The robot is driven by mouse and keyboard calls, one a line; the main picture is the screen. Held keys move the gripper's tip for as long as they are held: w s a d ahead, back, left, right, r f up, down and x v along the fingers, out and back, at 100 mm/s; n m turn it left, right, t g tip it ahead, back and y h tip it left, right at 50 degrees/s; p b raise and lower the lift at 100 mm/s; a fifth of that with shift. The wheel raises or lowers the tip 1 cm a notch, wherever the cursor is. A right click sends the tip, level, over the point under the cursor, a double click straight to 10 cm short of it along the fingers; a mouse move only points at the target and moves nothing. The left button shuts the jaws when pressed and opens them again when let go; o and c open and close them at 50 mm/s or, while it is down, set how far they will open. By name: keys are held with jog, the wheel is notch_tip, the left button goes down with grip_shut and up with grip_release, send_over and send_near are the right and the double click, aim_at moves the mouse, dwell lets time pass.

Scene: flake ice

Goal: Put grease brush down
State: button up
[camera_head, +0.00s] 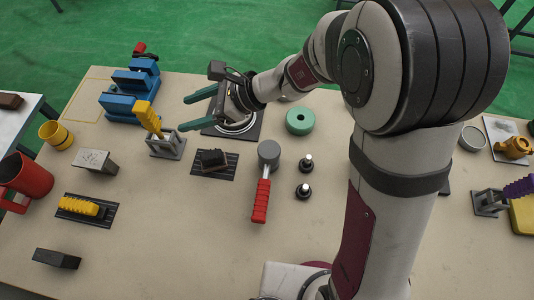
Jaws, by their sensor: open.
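My gripper (184,113) has green fingers that are spread open, with nothing between them. It is above the back left of the table, just right of a yellow ridged handle (148,116) that leans in a grey stand (165,145). Another yellow ridged piece (78,206) lies on a black ribbed mat (106,214) at the front left. A small black block-like item (212,158) lies on a second dark ribbed mat (213,174). I cannot tell for sure which of these is the grease brush; any bristles are not visible.
A blue vise (130,90) stands at the back left. A red mug (24,178) and yellow cup (57,135) are at left. The front middle is clear.

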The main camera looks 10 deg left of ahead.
jog(key=s+d+n+h, duration=0.3)
jog(key=s+d, duration=0.3)
jog(key=d, duration=0.3)
jog(key=s+d+r+n+h, duration=0.1)
jog(key=s+d+n+h, duration=0.2)
jog(key=d, duration=0.6)
jog(key=s+d+r+n+h, duration=0.1)
jog(key=s+d+n+h, duration=0.3)
jog(key=s+d, duration=0.4)
jog(key=shift+s+d+n, duration=0.3)
jog(key=shift+s+d, duration=0.05)
jog(key=shift+d, duration=0.05)
jog(key=shift+o, duration=0.2)
